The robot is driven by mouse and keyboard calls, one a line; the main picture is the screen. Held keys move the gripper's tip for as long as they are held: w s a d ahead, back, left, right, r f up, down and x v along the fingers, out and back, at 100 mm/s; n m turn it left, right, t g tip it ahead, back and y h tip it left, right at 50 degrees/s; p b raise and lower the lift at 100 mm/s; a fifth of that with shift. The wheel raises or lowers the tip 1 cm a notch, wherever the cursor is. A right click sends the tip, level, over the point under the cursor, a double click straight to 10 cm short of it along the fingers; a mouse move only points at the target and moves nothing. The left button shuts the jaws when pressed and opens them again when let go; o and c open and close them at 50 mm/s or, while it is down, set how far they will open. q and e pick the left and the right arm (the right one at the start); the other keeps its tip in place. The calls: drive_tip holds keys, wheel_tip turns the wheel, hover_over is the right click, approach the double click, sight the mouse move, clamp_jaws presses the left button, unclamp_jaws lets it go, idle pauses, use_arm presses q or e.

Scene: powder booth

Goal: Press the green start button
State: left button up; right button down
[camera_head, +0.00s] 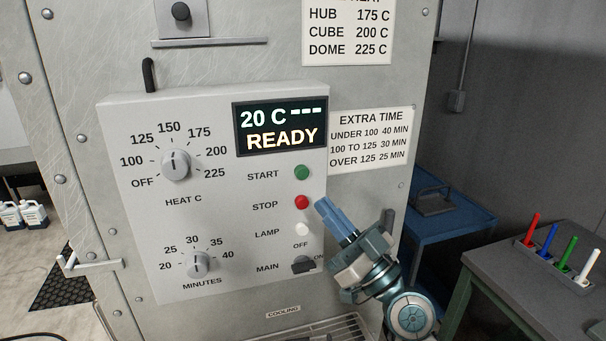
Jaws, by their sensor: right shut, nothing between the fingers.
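The green start button (302,173) is on the grey control panel (225,255), to the right of the word START and below the display (280,126), which reads 20 C, dashes and READY. The red stop button (301,202) is directly below it, then the white lamp button (301,229). My right gripper (322,206) is shut and empty. Its blue fingertips point up and left, just right of the stop button and lower than the start button. Whether they touch the panel cannot be told. My left gripper is not in view.
The heat dial (176,165), minutes dial (197,265) and dark main switch (303,265) are on the same panel. A blue cart (440,228) stands behind my right arm. A grey table (500,258) with coloured markers is at the right.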

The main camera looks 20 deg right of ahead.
idle(0.3)
approach(302, 172)
drive_tip(key=w+a+r, duration=0.1)
drive_tip(key=a+r, duration=0.2)
drive_tip(key=r, duration=0.1)
drive_tip(key=shift+w+a+r+b, duration=0.2)
drive_tip(key=shift+w+b, duration=0.3)
drive_tip(key=shift+w, duration=0.2)
idle(1.5)
drive_tip(key=shift+w+b, duration=0.45)
drive_tip(key=shift+b, duration=0.05)
